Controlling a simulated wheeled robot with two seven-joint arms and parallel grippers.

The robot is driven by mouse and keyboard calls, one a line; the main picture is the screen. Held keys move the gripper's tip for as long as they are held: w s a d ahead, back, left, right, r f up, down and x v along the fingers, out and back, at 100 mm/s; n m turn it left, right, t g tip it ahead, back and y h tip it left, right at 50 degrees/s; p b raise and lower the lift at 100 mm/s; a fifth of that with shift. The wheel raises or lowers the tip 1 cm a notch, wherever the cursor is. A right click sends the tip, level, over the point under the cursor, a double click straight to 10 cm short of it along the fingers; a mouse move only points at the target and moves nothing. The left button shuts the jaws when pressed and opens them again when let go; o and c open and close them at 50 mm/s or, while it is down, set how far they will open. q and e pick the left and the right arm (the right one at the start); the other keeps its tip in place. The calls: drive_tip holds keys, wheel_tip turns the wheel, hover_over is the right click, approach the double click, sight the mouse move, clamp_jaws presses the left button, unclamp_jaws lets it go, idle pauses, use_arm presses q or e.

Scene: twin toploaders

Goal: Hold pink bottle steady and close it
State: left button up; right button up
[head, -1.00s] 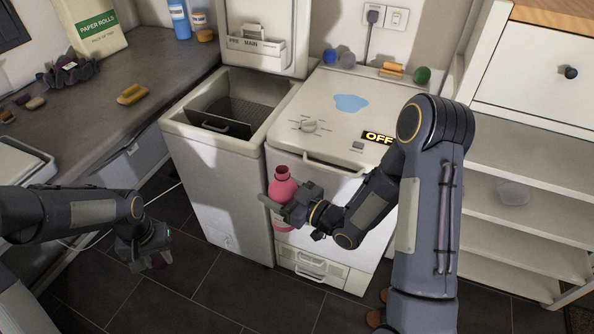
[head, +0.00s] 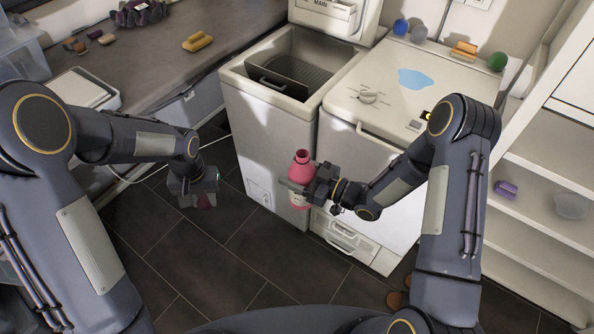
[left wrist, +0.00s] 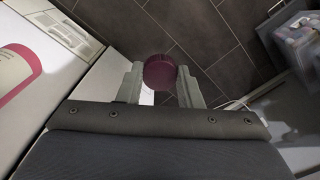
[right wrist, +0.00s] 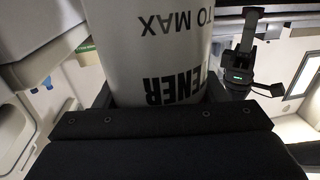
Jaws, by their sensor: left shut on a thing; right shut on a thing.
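The pink bottle (head: 301,172) stands upright in the air in front of the two white machines, its narrow neck bare at the top. My right gripper (head: 311,188) is shut around its body. The bottle's white label with black lettering (right wrist: 160,50) fills the right wrist view. My left gripper (head: 203,192) is to the left of the bottle and a little lower, apart from it. It is shut on a dark pink round cap (left wrist: 159,72), which shows between its fingertips in the left wrist view.
The open top-loader (head: 262,130) stands behind the bottle, and the closed one (head: 345,150) is beside it. A grey counter (head: 140,60) runs along the left. White shelves (head: 540,215) stand at right.

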use_arm(q)
drive_tip(key=w+d+r+m, duration=0.2)
drive_tip(key=d+r, duration=0.7)
drive_tip(key=d, duration=0.3)
drive_tip(key=w+d+r+m, duration=0.2)
drive_tip(key=d+r+m, duration=0.1)
drive_tip(key=d+r, duration=0.6)
drive_tip(key=d, duration=0.4)
drive_tip(key=shift+w+d+r, duration=0.2)
drive_tip(key=shift+w+d, duration=0.1)
drive_tip(key=shift+w, duration=0.1)
drive_tip(key=shift+f, duration=0.1)
drive_tip(key=shift+f, duration=1.95)
drive_tip(key=shift+s, duration=0.1)
drive_tip(key=shift+f, duration=0.85)
drive_tip(key=shift+f, duration=0.55)
